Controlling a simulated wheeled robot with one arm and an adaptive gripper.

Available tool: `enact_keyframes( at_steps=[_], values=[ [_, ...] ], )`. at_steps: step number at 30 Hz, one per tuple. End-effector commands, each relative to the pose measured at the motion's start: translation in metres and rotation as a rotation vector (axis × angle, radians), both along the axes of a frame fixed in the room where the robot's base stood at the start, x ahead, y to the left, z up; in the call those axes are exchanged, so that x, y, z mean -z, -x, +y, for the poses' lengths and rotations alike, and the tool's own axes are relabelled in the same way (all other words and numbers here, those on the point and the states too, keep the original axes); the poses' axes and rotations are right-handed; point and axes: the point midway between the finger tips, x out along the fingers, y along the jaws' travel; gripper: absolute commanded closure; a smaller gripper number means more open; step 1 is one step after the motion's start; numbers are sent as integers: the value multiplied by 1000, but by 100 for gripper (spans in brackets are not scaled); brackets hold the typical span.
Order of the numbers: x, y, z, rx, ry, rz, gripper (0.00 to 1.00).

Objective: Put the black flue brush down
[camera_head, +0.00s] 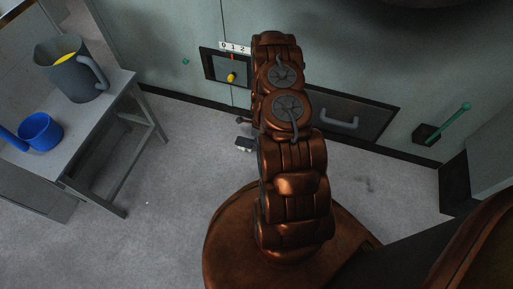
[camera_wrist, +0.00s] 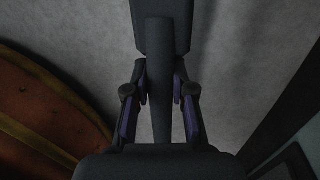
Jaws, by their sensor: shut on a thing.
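The black flue brush shows in the wrist view as a dark block (camera_wrist: 165,25) at the top with a straight handle (camera_wrist: 160,90) running down the middle. My gripper (camera_wrist: 160,95) has a finger with purple pads on each side of that handle and is shut on it. The brush lies over blurred grey floor, and I cannot tell its height. In the head view my own copper arm hides most of the gripper. Small dark and pale parts show left of the arm, and I cannot tell whether they are gripper or brush.
A grey table (camera_head: 95,112) at left bears a grey jug (camera_head: 70,72) with yellow contents and a blue cup (camera_head: 42,131). A cabinet wall behind has a yellow knob (camera_head: 231,77), a drawer (camera_head: 345,118) and a green lever (camera_head: 448,122). Grey floor (camera_head: 180,165) is clear between table and base.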

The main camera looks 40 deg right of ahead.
Motion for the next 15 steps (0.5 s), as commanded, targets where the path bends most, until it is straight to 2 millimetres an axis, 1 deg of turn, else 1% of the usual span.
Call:
enact_keyframes(
  at_steps=[4,10,12,15],
  values=[
    [1,-8,-1,-1,1,-2,100],
    [32,-7,-1,0,1,-1,100],
    [37,-8,-1,-1,1,-1,100],
    [36,-8,-1,0,2,-1,100]
  ],
)
